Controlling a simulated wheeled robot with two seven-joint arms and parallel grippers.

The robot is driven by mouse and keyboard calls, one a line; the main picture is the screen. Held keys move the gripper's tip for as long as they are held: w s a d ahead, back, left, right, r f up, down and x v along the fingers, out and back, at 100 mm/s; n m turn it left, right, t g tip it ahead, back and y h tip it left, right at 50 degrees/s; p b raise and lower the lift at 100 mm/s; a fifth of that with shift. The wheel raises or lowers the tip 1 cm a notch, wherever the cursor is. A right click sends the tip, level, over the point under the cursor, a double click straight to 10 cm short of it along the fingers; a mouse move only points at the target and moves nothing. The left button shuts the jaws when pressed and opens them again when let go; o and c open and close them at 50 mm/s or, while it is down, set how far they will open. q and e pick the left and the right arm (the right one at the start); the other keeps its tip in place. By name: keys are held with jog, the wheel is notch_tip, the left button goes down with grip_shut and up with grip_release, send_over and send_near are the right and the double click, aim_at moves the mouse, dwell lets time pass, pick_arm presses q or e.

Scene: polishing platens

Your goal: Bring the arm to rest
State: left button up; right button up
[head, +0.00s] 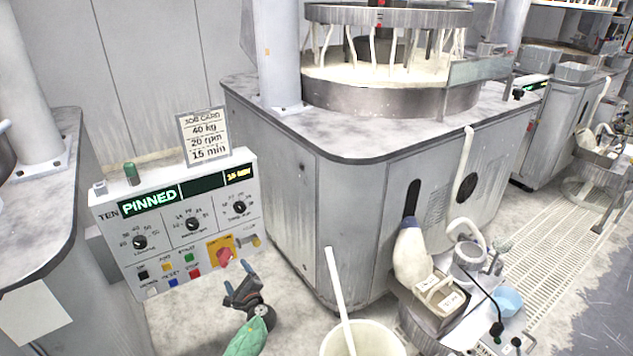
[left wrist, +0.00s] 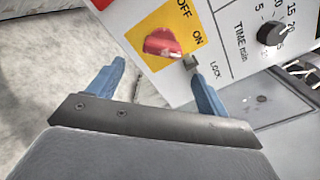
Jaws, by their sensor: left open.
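My left gripper (head: 241,284) is at the lower middle of the head view, just below and in front of the control box (head: 180,262). Its jaws are open with nothing between them. In the left wrist view its two blue fingers (left wrist: 154,65) stand apart, and the red rotary switch (left wrist: 162,42) on its yellow plate shows beyond them. The right fingertip appears close to the switch's edge in that view; I cannot tell whether they touch. In the head view the red switch (head: 224,258) sits at the box's lower right. My right gripper is not in view.
The box's display (head: 150,203) reads PINNED, and a job card (head: 203,135) stands on top. A large polishing machine (head: 325,190) is behind to the right. A white bucket (head: 362,340) with a stick stands right of the gripper. Grey floor shows between them.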

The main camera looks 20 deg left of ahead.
pick_arm(q)
jog(key=s+d+r+n+g+h, duration=0.35)
jog(key=s+d+n+h, duration=0.25)
jog(key=s+d+n, duration=0.4)
jog(key=s+d+r+n+g+h, duration=0.3)
jog(key=s+d+r+n+h, duration=0.25)
jog(key=d, duration=0.65)
jog(key=s+d+r+h+p, duration=0.15)
jog(key=s+d, duration=0.25)
jog(key=s, duration=0.4)
jog(key=s+d+f+h, duration=0.1)
jog(key=s+d+h, duration=0.1)
jog(key=s+d, duration=0.4)
jog(key=s+f+g, duration=0.3)
jog(key=s, duration=1)
jog(key=shift+d+f+p, duration=0.3)
jog(key=shift+f+p, duration=0.1)
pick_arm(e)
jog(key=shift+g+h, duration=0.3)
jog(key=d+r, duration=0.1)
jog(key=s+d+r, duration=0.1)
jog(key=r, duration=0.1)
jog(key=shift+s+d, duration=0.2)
